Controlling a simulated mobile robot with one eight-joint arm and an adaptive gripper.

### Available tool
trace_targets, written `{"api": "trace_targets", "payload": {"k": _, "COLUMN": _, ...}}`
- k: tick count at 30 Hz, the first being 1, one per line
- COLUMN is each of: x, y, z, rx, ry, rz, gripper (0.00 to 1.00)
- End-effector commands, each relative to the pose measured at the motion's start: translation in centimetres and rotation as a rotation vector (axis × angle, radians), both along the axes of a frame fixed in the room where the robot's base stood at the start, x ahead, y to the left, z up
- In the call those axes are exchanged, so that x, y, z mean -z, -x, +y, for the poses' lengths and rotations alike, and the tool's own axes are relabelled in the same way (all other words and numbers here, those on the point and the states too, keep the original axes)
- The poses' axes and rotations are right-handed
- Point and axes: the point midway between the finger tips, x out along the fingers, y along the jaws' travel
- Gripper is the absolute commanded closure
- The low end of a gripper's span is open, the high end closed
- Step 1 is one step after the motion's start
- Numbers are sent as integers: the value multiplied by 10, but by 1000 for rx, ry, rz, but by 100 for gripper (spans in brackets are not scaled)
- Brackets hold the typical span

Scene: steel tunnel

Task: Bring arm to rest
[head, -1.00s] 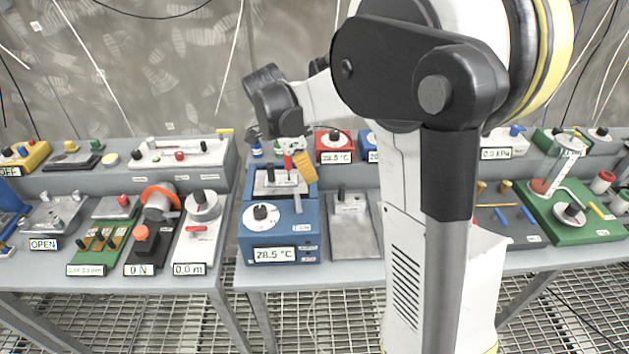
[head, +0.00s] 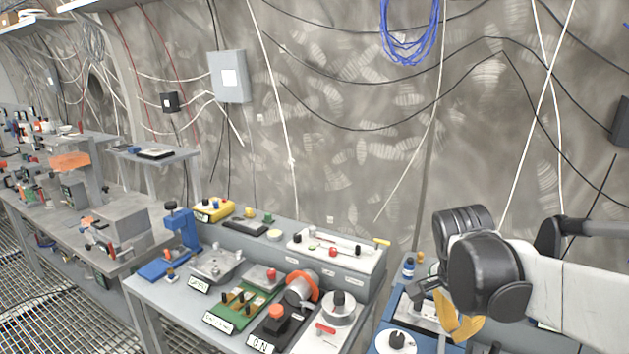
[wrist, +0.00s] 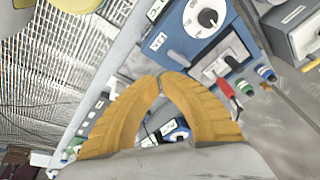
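My gripper (head: 458,322) shows at the lower right of the head view, on the end of my arm, its yellow fingers hanging down over a blue device. In the wrist view the two ribbed yellow fingers of my gripper (wrist: 160,79) curve inward and their tips come together. I see nothing held between them. The bench shows through the gap below the tips. My arm reaches in from the right edge of the head view, partly cut off.
A blue dial device (wrist: 203,21) lies beyond the fingertips in the wrist view. In the head view, a bench with an orange-ringed device (head: 301,287) stands left of my gripper. A grey wall box (head: 228,77) and loose cables hang behind. Grating floor (head: 60,318) lies at lower left.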

Motion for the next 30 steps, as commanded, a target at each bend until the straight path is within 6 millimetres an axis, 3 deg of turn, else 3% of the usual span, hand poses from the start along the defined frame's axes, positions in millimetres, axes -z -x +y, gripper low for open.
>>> {"api": "trace_targets", "payload": {"k": 1, "x": 1, "y": 16, "z": 11, "rx": -126, "ry": 0, "rz": -23, "gripper": 100}}
{"api": "trace_targets", "payload": {"k": 6, "x": 2, "y": 57, "z": 46, "rx": -575, "ry": 51, "rz": -113, "gripper": 100}}
{"api": "trace_targets", "payload": {"k": 13, "x": 18, "y": 98, "z": 79, "rx": -1027, "ry": 190, "rz": -228, "gripper": 100}}
{"api": "trace_targets", "payload": {"k": 19, "x": 25, "y": 109, "z": 89, "rx": -1176, "ry": 262, "rz": -267, "gripper": 100}}
{"api": "trace_targets", "payload": {"k": 30, "x": 25, "y": 109, "z": 89, "rx": -1180, "ry": 265, "rz": -268, "gripper": 100}}
